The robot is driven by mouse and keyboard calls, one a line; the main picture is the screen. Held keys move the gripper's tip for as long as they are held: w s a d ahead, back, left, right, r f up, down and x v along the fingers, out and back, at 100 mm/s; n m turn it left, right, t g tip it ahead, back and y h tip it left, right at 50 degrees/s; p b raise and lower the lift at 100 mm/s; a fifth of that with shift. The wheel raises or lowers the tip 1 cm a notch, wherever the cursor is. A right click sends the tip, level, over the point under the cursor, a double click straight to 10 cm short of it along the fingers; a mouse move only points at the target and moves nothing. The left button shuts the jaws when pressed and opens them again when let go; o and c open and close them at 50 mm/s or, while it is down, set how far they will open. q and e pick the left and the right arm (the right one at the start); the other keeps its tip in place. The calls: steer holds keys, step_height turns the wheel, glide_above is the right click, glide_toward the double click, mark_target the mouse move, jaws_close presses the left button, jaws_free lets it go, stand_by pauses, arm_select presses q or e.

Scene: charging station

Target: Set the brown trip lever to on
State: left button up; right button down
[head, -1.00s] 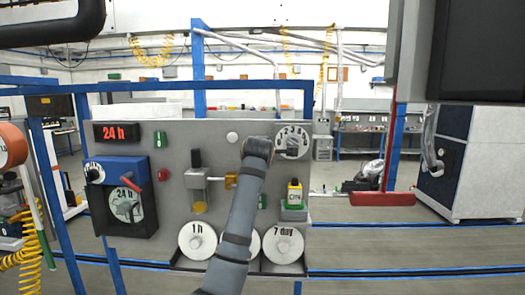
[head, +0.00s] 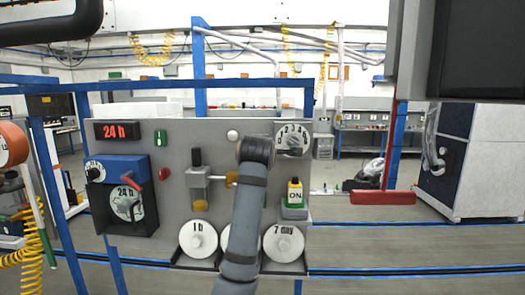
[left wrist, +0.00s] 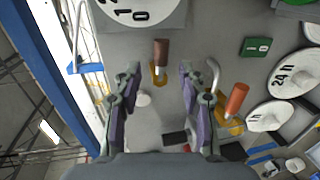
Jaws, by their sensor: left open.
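The brown trip lever (left wrist: 161,50) shows in the left wrist view, its handle pointing to the picture's top from a small gold bracket. My left gripper (left wrist: 159,70) is open, with its two purple-grey fingers apart on either side of the lever's line. The handle lies between and slightly beyond the fingertips in the picture. I see no finger touching it. In the head view my arm covers the middle of the grey panel (head: 180,130), hiding the gripper's fingers and the lever. My right gripper is not in view.
An orange-handled lever (left wrist: 236,98) sits right of my fingers in the wrist view.

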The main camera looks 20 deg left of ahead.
arm_select(q)
steer(key=v, duration=0.5)
steer(key=shift+s, duration=0.15)
